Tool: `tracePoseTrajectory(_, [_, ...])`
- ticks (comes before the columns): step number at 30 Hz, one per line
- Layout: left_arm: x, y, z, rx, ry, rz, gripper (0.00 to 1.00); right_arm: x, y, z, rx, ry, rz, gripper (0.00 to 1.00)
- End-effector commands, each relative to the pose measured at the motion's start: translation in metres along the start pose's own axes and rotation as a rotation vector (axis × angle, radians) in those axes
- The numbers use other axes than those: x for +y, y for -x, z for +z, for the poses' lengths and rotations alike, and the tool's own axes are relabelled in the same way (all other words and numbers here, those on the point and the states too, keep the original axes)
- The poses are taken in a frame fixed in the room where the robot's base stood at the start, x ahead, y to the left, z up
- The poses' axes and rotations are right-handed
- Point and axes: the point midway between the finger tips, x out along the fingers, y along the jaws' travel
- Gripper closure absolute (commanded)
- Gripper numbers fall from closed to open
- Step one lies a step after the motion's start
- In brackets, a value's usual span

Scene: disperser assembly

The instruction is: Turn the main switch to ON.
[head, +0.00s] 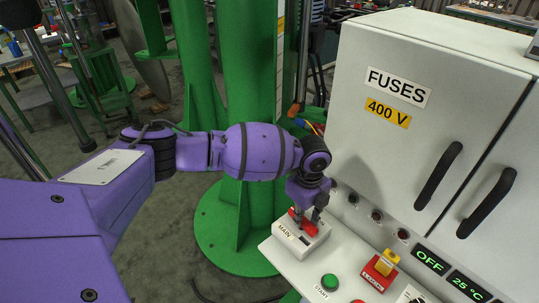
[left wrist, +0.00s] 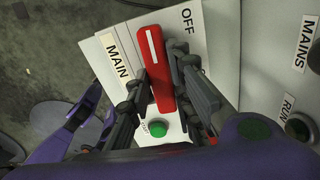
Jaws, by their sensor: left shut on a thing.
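The main switch is a light box (head: 287,243) with a MAIN label on the sloping panel's left end. It carries a red handle (head: 310,228), mostly covered by my gripper in the head view. In the left wrist view the red handle (left wrist: 154,48) is a long bar with a white line near its far end. The word OFF (left wrist: 187,19) is printed beyond that end, to its right. My left gripper (head: 303,212) reaches down from above and is shut on the handle, with one finger on each side. My right gripper is not in view.
A display (head: 429,260) reads OFF. A green START button (head: 329,282) and a red-yellow knob (head: 381,269) sit right of the switch. The FUSES cabinet (head: 390,150) with black handles rises behind the panel. A green column (head: 250,90) stands behind my arm.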

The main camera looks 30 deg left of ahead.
Motion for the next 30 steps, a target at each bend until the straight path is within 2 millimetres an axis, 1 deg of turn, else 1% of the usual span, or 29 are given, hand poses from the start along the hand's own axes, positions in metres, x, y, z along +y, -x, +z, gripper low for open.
tracePoseTrajectory(1, [-0.0015,0.0030,-0.0007,0.001,-0.025,-0.003,1.00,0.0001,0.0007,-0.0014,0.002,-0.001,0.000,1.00])
tracePoseTrajectory(5, [-0.0019,0.0035,-0.0008,0.001,-0.112,-0.004,1.00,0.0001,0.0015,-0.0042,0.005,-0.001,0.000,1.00])
tracePoseTrajectory(12, [-0.0019,0.0036,0.0000,0.000,-0.329,-0.004,1.00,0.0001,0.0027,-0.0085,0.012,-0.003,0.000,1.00])
tracePoseTrajectory(30, [-0.0020,0.0026,-0.0002,-0.001,-0.901,-0.004,1.00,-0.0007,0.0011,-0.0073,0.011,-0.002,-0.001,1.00])
